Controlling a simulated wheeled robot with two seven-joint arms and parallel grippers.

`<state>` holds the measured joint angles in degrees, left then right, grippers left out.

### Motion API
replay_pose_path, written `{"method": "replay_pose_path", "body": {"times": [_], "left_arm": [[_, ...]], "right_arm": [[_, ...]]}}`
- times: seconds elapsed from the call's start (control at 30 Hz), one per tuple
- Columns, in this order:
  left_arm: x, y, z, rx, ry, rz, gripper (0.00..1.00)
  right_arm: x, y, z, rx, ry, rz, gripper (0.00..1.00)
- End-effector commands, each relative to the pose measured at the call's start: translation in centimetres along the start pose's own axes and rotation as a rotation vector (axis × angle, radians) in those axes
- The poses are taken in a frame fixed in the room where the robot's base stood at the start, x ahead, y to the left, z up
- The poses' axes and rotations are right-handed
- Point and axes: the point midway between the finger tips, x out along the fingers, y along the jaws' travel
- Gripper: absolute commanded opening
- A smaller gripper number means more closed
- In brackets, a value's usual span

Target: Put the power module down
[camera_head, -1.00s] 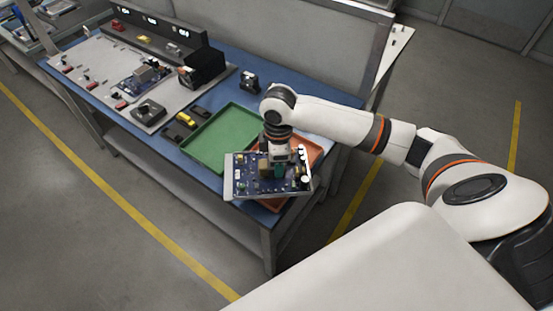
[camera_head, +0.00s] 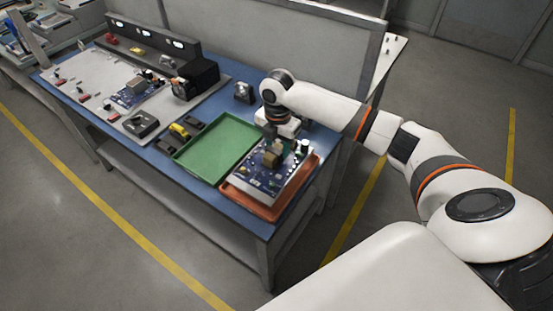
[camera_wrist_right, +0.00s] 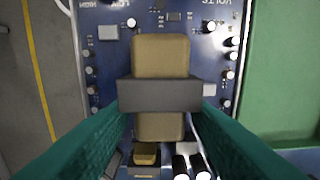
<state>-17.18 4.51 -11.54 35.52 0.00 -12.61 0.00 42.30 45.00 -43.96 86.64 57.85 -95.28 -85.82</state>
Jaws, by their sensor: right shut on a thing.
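The power module is a blue circuit board (camera_head: 256,178) with a pale edge and tan, white and dark parts. In the head view it lies over the orange tray (camera_head: 263,212); I cannot tell whether it touches the tray floor. My right gripper (camera_head: 279,143) is at the module's far part, pointing down. In the wrist view the right gripper (camera_wrist_right: 160,115) has teal fingers on both sides of a tan block with a dark band on the board (camera_wrist_right: 108,62). It is shut on the module. My left gripper is not in view.
A green tray (camera_head: 215,150) lies directly left of the orange tray on the blue workbench (camera_head: 232,202). A grey panel with another board (camera_head: 133,91), a black box (camera_head: 203,72) and small yellow and dark parts (camera_head: 178,130) lie farther left. The bench's front edge is close.

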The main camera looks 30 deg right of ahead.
Motion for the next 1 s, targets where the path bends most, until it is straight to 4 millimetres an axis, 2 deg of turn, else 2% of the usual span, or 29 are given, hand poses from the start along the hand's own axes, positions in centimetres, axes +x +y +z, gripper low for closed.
{"method": "replay_pose_path", "body": {"times": [0.27, 0.5, 0.87, 0.9, 1.0], "left_arm": [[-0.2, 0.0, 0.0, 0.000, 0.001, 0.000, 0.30], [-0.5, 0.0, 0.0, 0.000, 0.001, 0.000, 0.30], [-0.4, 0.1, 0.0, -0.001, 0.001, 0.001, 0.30], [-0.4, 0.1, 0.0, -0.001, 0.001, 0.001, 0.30], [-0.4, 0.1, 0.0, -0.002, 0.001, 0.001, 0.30]], "right_arm": [[1.8, -0.1, 0.0, 0.001, 0.000, -0.004, 0.00], [4.7, -0.1, 0.0, 0.002, 0.000, -0.003, 0.00], [5.1, -0.1, 0.0, 0.001, 0.001, -0.005, 0.00], [5.3, 0.0, 0.0, 0.000, 0.001, -0.001, 0.48], [5.2, 0.0, 0.0, 0.000, 0.001, -0.001, 0.65]]}}
